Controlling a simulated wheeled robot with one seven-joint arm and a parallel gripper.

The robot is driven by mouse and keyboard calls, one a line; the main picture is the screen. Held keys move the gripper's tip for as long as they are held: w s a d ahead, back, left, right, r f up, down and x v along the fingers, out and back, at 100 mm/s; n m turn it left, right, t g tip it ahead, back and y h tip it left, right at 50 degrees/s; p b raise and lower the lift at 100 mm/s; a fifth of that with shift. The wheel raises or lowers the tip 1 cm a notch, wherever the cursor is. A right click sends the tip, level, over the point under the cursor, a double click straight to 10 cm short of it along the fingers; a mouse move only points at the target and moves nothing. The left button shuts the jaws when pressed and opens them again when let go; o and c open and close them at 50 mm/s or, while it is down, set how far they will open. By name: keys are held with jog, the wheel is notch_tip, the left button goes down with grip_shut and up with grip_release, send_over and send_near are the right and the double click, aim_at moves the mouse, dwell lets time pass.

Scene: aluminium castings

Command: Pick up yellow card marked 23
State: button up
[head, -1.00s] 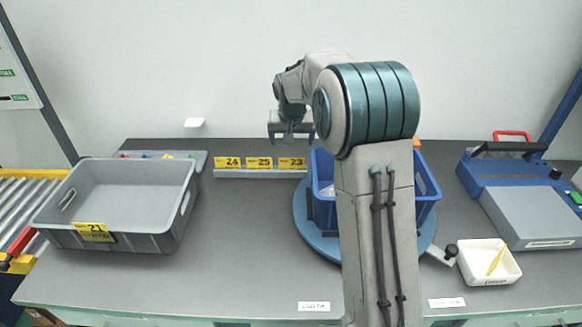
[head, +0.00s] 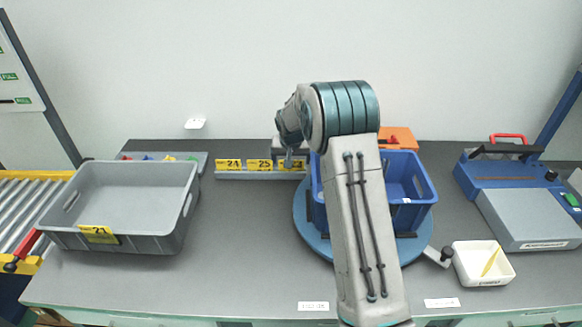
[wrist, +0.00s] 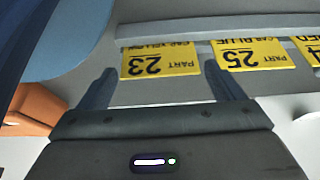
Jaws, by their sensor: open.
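The yellow card marked 23 (wrist: 160,60) stands in a grey rail, upside down in the wrist view. In the head view the card (head: 292,164) is partly hidden behind my gripper (head: 289,158). In the wrist view my gripper (wrist: 157,85) is open, with one finger on each side of the card's width. No contact with the card can be made out. Card 25 (wrist: 253,55) stands beside it, close to the right finger in the wrist view.
The grey rail (head: 258,175) also holds card 24 (head: 228,164). A blue crate (head: 421,205) sits on a blue turntable (head: 305,235) just right of the rail. A grey bin (head: 120,190) with card 21 stands at left. The table front between bin and turntable is clear.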

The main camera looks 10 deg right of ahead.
jog(key=c, duration=0.7)
jog(key=shift+c, duration=0.2)
jog(key=shift+r, duration=0.1)
